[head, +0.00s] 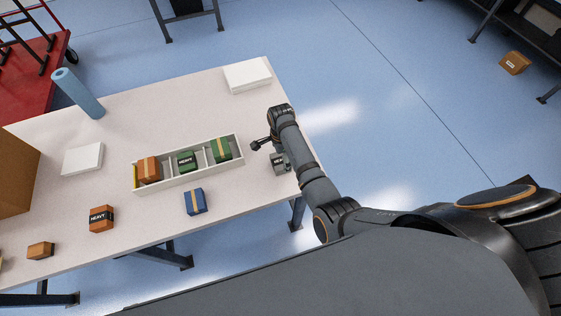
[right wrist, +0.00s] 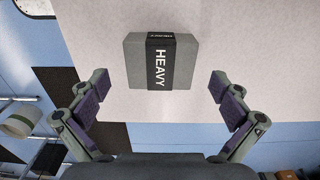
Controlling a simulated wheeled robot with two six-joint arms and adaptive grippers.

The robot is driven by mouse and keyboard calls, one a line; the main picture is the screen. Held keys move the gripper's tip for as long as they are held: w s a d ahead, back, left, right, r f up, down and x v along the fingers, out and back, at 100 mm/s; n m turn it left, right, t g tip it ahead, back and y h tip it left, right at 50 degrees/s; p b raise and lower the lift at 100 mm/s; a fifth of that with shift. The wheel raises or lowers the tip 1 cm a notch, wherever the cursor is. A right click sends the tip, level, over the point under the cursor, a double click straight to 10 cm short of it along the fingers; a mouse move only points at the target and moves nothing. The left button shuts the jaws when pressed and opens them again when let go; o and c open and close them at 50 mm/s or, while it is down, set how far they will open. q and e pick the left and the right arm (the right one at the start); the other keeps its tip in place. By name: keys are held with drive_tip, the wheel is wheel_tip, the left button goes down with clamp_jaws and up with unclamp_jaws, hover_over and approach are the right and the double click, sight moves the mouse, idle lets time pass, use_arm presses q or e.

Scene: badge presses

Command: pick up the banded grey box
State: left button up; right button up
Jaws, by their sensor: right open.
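The grey box with a black band marked HEAVY (right wrist: 136,68) lies on the white table, centred ahead of my right gripper (right wrist: 158,86) in the right wrist view. The open fingers are on either side of its width, with a gap on both sides, and the box is beyond the fingertips, apart from them. In the head view the grey box (head: 277,162) is near the table's right edge, partly hidden by my right arm; my right gripper (head: 262,146) is just above it. My left gripper is not in view.
A white divided tray (head: 187,183) holds an orange box and green boxes left of my right gripper. A blue box (head: 194,202) and an orange HEAVY box (head: 101,218) stand in front.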

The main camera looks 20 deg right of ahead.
sight(281, 160)
wheel_tip(281, 160, down, 3)
drive_tip(key=shift+a+f, duration=0.1)
drive_tip(key=shift+f, duration=0.05)
drive_tip(key=c, duration=1.4)
drive_tip(key=shift+c, duration=0.6)
drive_tip(key=shift+r, duration=0.2)
